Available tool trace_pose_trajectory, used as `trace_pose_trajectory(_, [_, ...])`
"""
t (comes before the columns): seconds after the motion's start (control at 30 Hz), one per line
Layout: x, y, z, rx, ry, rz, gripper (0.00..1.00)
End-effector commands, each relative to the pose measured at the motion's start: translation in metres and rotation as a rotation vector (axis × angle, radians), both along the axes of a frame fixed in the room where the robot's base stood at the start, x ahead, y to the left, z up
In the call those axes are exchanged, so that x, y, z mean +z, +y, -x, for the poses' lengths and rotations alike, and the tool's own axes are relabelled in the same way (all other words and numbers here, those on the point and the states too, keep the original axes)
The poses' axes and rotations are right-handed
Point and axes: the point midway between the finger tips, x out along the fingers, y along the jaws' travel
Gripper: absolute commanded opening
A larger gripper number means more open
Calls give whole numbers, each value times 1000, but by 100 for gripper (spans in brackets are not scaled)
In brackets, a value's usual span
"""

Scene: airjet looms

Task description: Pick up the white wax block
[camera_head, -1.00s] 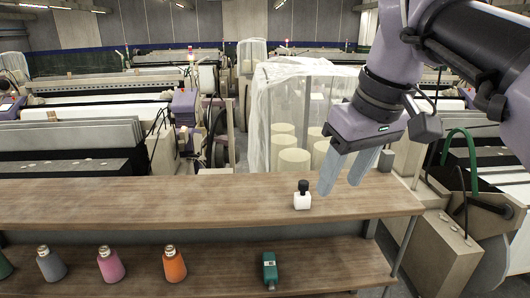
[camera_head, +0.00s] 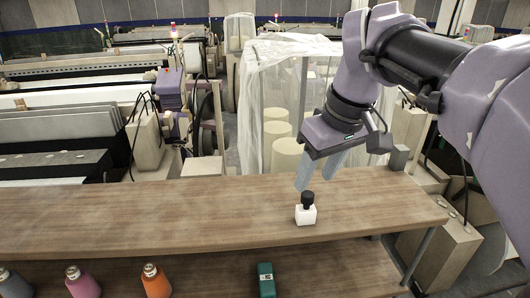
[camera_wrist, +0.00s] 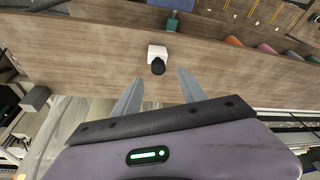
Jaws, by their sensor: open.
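The white wax block (camera_head: 306,215) stands on the upper wooden shelf, with a black knob-like top (camera_head: 307,198). It also shows in the wrist view (camera_wrist: 157,51), ahead of the fingertips and roughly between their lines. My gripper (camera_head: 316,178) is open and empty, with its two pale fingers pointing down just above and behind the block in the head view. In the wrist view my gripper (camera_wrist: 158,78) has clear space between its fingers. The fingers do not appear to touch the block.
The upper shelf (camera_head: 150,215) is otherwise bare. On the lower shelf are a green device (camera_head: 266,280), an orange bottle (camera_head: 155,281) and a pink bottle (camera_head: 82,283). A plastic-wrapped stand with pale cylinders (camera_head: 287,155) is behind the shelf.

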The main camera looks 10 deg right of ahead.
Motion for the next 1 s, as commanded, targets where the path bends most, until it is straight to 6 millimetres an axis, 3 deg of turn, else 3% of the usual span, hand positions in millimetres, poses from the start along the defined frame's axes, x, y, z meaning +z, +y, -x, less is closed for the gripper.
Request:
trace_pose_trajectory(0.4, [-64, 6, -16, 1, 2, 1, 49])
trace_pose_trajectory(0.67, [-69, 7, -18, 0, 0, 1, 49])
trace_pose_trajectory(0.9, [-69, 7, -18, 0, 0, 1, 2])
trace_pose_trajectory(1.0, [-69, 7, -18, 0, 0, 1, 0])
